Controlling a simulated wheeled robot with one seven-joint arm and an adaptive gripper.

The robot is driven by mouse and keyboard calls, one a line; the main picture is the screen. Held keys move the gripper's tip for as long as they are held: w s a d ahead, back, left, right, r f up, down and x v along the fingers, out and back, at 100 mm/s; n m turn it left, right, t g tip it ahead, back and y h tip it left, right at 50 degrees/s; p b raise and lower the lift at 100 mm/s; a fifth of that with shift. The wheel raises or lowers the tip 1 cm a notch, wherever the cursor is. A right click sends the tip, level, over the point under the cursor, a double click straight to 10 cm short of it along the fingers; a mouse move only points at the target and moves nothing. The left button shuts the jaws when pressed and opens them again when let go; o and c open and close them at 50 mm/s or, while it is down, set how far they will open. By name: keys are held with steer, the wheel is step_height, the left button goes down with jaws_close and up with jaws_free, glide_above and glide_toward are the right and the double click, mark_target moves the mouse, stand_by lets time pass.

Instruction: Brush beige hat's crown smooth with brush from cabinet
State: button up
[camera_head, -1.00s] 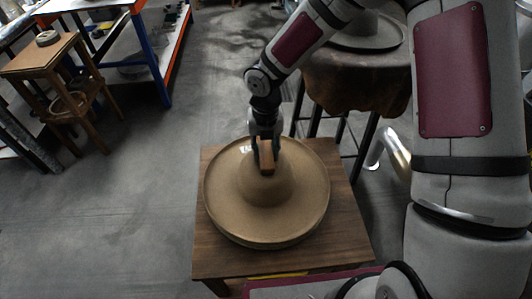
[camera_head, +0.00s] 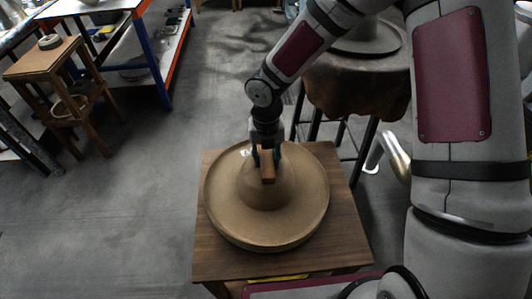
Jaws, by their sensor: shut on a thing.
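The beige hat (camera_head: 237,212) lies brim down on a small wooden table, with its rounded crown (camera_head: 268,195) in the middle. My gripper (camera_head: 266,158) is above the far part of the crown. It is shut on a brown wooden brush (camera_head: 267,172), which is at the crown's top; I cannot tell whether its underside touches the felt. The far side of the crown is hidden behind the brush and fingers.
The wooden table (camera_head: 215,262) has bare strips around the brim. A stool with a leather cover (camera_head: 355,80) and a grey hat (camera_head: 368,38) stands behind right. A wooden stand (camera_head: 45,60) and a blue-legged bench (camera_head: 155,62) are at the left. The floor between is clear.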

steer(key=shift+r, duration=0.1)
steer(key=shift+r+p, duration=2.65)
steer(key=shift+r, duration=1.25)
